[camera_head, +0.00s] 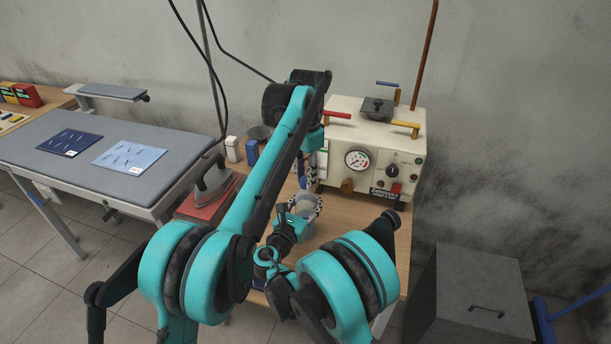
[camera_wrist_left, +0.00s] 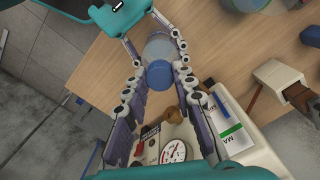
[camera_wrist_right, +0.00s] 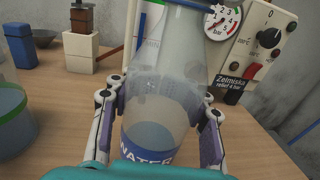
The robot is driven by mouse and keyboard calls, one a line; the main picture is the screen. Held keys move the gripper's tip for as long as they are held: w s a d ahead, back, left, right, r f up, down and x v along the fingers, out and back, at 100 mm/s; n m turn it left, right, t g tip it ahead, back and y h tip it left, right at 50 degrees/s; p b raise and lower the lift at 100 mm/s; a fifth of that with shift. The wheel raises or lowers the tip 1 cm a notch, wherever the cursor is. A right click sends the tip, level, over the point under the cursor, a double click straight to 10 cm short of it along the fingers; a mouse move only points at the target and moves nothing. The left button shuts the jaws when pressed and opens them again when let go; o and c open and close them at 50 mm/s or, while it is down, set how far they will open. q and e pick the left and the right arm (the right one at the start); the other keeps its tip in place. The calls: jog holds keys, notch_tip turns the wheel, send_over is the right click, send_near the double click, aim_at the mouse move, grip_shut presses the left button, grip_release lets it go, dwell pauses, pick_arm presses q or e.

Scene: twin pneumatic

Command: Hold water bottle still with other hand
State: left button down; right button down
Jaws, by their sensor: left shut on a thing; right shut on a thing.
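The water bottle (camera_wrist_right: 165,105) is clear plastic with a blue and white "WATER" label low on its body. In the left wrist view its blue cap (camera_wrist_left: 158,75) faces my camera. My right gripper (camera_wrist_right: 160,92) is shut around the bottle's body, a finger on each side. My left gripper (camera_wrist_left: 152,48) comes from above and is shut on the bottle, its fingers either side of the cap and upper part. In the head view the bottle (camera_head: 305,206) is small and partly hidden by my arms and grippers.
A cream machine (camera_head: 360,140) with a gauge stands close behind the bottle on the wooden table (camera_head: 345,222). A round tub (camera_wrist_right: 12,115) stands left of the bottle in the right wrist view. An iron (camera_head: 212,180) and an ironing table (camera_head: 105,150) are at the left.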

aim_at(301, 211)
pick_arm(q)
jog(key=c, duration=1.2)
grip_release()
jog(key=shift+o, duration=0.2)
notch_tip(301, 211, up, 8)
jog(key=shift+f, duration=0.25)
pick_arm(e)
jog(key=c, duration=0.7)
grip_release()
jog(key=shift+s, duration=0.1)
jog(key=v, duration=1.2)
